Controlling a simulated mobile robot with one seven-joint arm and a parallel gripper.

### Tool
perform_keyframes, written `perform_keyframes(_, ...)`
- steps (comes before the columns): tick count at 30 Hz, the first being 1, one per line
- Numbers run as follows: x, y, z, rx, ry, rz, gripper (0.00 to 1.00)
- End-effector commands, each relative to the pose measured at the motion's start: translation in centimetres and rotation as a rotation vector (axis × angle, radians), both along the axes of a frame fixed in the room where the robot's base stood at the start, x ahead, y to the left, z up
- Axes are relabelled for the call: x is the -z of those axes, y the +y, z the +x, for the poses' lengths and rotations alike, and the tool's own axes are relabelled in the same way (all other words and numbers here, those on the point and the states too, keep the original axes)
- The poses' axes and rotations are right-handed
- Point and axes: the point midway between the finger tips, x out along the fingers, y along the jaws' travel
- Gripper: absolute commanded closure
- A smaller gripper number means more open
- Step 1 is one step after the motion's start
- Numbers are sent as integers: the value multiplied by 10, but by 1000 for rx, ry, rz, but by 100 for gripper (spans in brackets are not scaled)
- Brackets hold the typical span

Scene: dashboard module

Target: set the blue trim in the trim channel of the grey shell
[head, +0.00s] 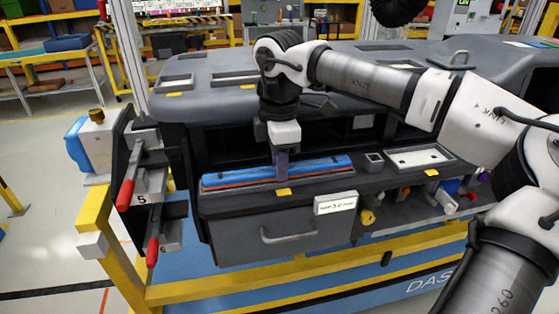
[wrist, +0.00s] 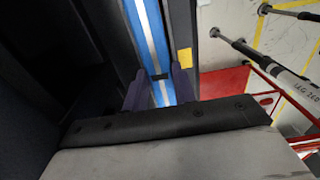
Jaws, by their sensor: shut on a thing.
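The blue trim (head: 230,178) is a long, narrow strip lying lengthwise along the front ledge of the grey shell (head: 215,98). An orange line runs along its lower front side. My gripper (head: 281,168) points down at the middle of the strip and is shut on it. In the wrist view the trim (wrist: 147,30) runs between the two purple fingers of my gripper (wrist: 158,88). The trim lies at or in the trim channel, which it mostly covers. I cannot tell whether it is fully seated.
A drawer front with a handle (head: 303,234) and a white label (head: 336,203) is below the ledge. Yellow tabs (head: 284,192) mark the shell. Red-handled clamps (head: 125,194) stand at the left. A yellow frame (head: 170,293) carries the shell. The dark opening behind the trim is recessed.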

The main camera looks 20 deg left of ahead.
Motion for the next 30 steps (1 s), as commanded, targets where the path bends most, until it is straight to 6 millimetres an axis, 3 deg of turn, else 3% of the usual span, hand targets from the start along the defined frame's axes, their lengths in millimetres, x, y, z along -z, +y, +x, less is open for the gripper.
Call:
perform_keyframes(2,0,0,0,0,0,0,98)
perform_keyframes(3,0,0,0,0,0,0,69)
perform_keyframes(8,0,0,0,0,0,0,48)
perform_keyframes(20,-8,0,1,2,-1,1,48)
perform_keyframes(30,-80,1,0,-1,-2,5,48)
